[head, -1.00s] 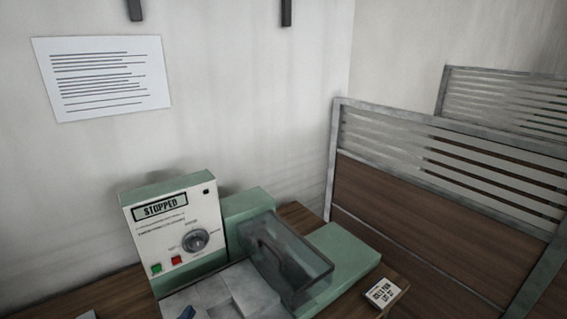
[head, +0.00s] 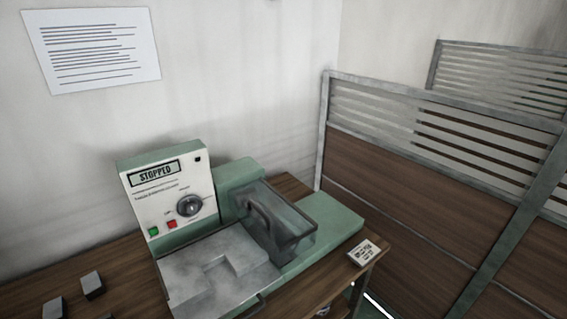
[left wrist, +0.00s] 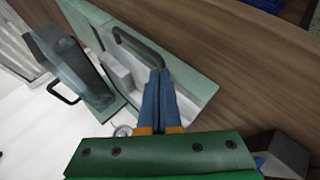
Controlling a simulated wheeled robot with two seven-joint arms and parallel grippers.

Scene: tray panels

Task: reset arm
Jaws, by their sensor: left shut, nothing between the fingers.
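My left gripper (left wrist: 160,80) shows in the left wrist view as two blue fingers with orange bases, pressed together and empty. The fingers overlap the view of a green-edged panel with a dark handle (left wrist: 141,47); whether they touch it I cannot tell. In the head view neither gripper shows. The green machine (head: 238,174) stands on the wooden table, with a "STOPPED" display (head: 158,174), a dial (head: 189,206), a green button and a red button. Its clear cover (head: 278,222) with a dark handle is on the right of the grey tray (head: 205,275).
Several small dark blocks (head: 92,285) lie on the table (head: 118,257) at the left. A small white printed card (head: 364,252) lies near the table's right edge. A wood and metal partition (head: 420,180) stands at the right. A printed sheet (head: 92,50) hangs on the wall.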

